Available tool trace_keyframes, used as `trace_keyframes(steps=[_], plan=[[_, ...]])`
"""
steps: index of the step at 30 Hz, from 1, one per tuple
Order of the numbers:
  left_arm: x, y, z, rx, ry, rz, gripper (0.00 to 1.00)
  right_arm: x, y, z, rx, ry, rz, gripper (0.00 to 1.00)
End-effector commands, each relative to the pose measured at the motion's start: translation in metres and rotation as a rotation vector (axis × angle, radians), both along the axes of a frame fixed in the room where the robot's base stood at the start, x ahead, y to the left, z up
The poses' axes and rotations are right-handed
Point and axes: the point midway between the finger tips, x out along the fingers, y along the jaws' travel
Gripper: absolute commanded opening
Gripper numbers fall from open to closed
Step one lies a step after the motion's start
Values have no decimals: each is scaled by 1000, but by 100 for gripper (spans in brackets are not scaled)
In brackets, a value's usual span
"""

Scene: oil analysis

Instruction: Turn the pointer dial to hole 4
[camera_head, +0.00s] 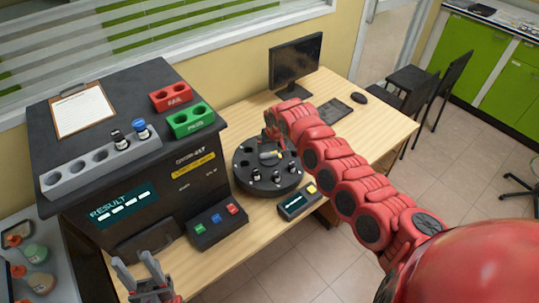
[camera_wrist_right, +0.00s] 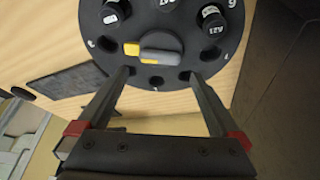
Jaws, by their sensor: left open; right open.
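The round black dial (camera_head: 240,172) stands on the wooden table, with several dark vials in its holes. Its grey pointer knob (camera_wrist_right: 160,41) has a yellow tip (camera_wrist_right: 131,49) that points left in the right wrist view, towards the side with an empty hole. The pointer also shows in the head view (camera_head: 270,155). My right gripper (camera_wrist_right: 157,76) is open over the dial, its fingertips apart near the pointer's two ends, with nothing between them. Most hole numbers are too small or blurred to read. My left gripper (camera_head: 133,260) is open and empty at the lower left.
A black analyser (camera_head: 115,180) with a RESULT display stands left of the dial. On it are a grey vial rack (camera_head: 75,176), a red FAIL block (camera_head: 171,97) and a green PASS block (camera_head: 191,119). A button box (camera_head: 217,227) and small display (camera_head: 297,202) are near the front; a monitor (camera_head: 296,66) is behind.

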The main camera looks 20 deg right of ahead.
Motion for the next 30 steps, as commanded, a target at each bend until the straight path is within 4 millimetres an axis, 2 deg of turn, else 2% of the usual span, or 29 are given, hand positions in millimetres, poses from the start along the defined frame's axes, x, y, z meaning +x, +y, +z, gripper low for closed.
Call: trace_keyframes(steps=[2,13,19,30], plan=[[0,0,6,0,0,0,50,5,2,-9,-1,1,3,100],[0,0,0,0,0,0,50,22,0,-54,-2,0,2,100],[0,0,-3,0,0,0,50,27,0,-63,-2,-3,1,100],[0,0,-3,0,0,0,50,28,-1,-64,-1,-3,0,98]])
